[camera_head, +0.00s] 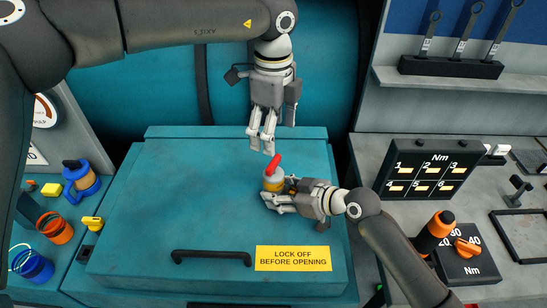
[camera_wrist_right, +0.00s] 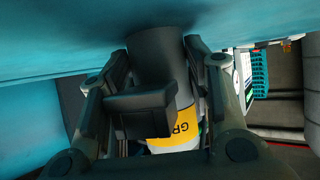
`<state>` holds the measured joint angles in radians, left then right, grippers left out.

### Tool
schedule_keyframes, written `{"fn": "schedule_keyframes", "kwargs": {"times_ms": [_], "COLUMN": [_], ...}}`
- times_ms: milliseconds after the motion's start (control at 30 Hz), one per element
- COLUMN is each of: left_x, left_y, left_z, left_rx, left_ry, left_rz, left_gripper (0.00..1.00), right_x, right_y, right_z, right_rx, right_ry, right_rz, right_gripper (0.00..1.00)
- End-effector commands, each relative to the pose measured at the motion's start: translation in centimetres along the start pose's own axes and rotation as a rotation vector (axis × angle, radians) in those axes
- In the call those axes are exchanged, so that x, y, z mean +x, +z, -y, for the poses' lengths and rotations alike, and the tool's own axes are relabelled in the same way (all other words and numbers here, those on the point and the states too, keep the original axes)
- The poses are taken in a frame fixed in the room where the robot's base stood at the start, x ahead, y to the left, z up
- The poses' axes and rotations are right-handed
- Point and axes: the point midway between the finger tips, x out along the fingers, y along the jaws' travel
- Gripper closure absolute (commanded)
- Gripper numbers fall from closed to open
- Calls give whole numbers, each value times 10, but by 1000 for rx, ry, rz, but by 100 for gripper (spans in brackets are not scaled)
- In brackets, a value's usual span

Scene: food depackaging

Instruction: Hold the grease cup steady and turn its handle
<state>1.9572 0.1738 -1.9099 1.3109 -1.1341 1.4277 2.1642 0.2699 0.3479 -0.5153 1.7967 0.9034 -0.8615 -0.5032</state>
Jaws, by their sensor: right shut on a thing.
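The grease cup (camera_head: 273,181) stands on the teal cover, with its red handle (camera_head: 273,163) sticking up at a tilt. My right gripper (camera_head: 270,201) comes in from the lower right and is shut on the cup's body. In the right wrist view, the cup's yellow label (camera_wrist_right: 182,127) and dark end show between the fingers of that gripper (camera_wrist_right: 152,95). My left gripper (camera_head: 261,142) hangs above the cup, fingers pointing down and slightly apart. It is empty, and its tips look close above the red handle without clearly touching it.
The teal cover (camera_head: 160,210) has a black bar handle (camera_head: 212,257) and a yellow lock-off sign (camera_head: 293,258). A numbered Nm box (camera_head: 427,172) and an orange-topped tool (camera_head: 434,232) stand at right. The cover's left part is clear.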

Motion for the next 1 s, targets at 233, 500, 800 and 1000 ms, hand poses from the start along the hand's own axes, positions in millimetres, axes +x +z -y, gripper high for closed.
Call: {"fn": "schedule_keyframes", "kwargs": {"times_ms": [233,500,800,1000], "left_x": [52,82,86,86], "left_y": [0,0,-1,-1], "left_z": [-1,0,0,0], "left_rx": [0,0,1,1], "left_ry": [3,1,0,0], "left_rz": [-2,-3,-3,-3], "left_gripper": [25,25,25,44], "right_x": [0,0,0,0], "right_y": [2,2,2,2], "right_z": [0,0,0,0], "right_rx": [0,0,0,0], "right_ry": [-1,-1,-1,-1], "right_rz": [4,4,4,4], "right_gripper": [68,68,68,68]}}
